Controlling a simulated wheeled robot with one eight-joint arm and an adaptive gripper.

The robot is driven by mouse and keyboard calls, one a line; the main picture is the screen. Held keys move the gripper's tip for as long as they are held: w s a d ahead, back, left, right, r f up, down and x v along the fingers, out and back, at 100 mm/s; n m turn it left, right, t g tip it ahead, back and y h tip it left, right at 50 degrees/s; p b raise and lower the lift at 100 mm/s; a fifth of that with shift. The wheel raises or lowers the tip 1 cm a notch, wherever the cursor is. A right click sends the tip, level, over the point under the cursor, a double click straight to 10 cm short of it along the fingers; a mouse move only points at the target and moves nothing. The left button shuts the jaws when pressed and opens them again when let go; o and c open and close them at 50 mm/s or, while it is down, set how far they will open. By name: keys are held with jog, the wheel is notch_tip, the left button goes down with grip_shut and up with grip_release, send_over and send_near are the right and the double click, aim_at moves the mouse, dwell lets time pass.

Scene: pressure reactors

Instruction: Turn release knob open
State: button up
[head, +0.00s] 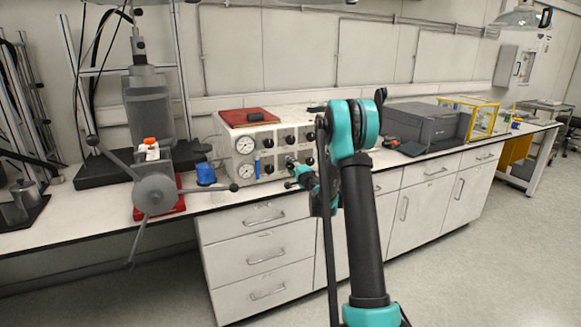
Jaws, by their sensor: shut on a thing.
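The grey control box (246,142) on the bench has two round gauges at its left and several black knobs on its front. My gripper (292,166) is at the lower middle of this front, small and partly hidden by my own teal and black arm. It is shut on one of the black knobs, taken to be the release knob. The held knob is mostly covered by the fingers, so its turn angle cannot be read. Other black knobs (269,143) show above and to the left of the gripper.
A red pad (249,117) with a dark item lies on top of the box. A grey press-like machine with a long-armed handle (155,193) stands at the left. A blue object (205,173) sits between them. A dark grey machine (424,124) stands to the right. White drawers (262,252) are below.

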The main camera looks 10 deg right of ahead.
jog(key=n, duration=0.7)
jog(key=shift+s, duration=0.1)
dwell(0.5)
jog(key=o, duration=1.2)
jog(key=v, duration=1.2)
